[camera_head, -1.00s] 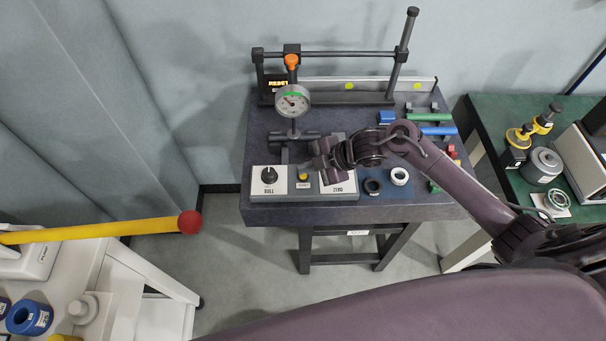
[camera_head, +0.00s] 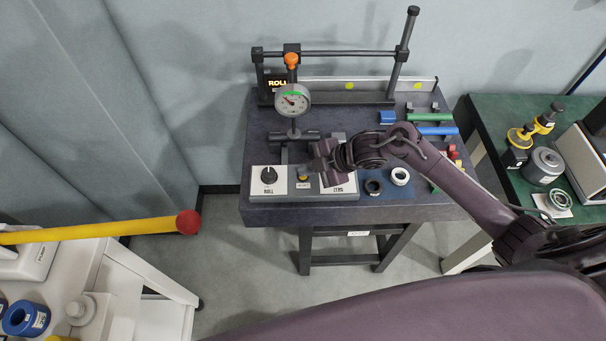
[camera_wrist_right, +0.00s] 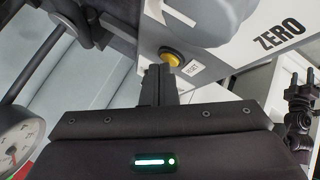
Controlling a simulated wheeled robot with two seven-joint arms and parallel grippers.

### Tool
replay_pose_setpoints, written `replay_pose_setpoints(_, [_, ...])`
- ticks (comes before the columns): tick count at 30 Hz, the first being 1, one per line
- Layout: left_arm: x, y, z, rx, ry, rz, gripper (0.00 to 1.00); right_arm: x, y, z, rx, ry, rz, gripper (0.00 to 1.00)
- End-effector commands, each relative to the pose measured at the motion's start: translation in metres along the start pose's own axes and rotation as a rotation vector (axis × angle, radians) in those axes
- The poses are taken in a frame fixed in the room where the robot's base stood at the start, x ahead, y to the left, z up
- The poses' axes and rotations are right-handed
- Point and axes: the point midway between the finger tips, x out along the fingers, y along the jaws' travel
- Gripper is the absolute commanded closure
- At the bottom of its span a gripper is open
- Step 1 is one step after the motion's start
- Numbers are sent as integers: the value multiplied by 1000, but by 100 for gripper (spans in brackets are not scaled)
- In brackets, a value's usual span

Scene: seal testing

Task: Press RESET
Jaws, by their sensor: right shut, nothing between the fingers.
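I cannot tell whether the fingertips touch the button. The small display (camera_head: 277,84) at the back reads ROLL. My left gripper is out of view.
A dial gauge (camera_head: 293,100) stands behind the panel, close to my right gripper. A dark ring (camera_head: 373,187) and a white ring (camera_head: 400,176) lie right of the panel. A yellow bar with a red ball (camera_head: 188,222) juts in from the left. A green table (camera_head: 490,112) stands at right.

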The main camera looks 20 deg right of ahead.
Motion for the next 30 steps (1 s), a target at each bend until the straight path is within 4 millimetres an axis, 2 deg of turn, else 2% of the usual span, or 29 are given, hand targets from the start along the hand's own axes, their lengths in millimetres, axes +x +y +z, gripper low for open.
replay_pose_setpoints(13, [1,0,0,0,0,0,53,1,-2,1,0,-1,-2,100])
replay_pose_setpoints(23, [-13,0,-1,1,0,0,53,-9,6,-7,0,-1,-1,100])
replay_pose_setpoints(30, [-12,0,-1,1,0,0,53,-10,6,-7,0,0,-1,100])
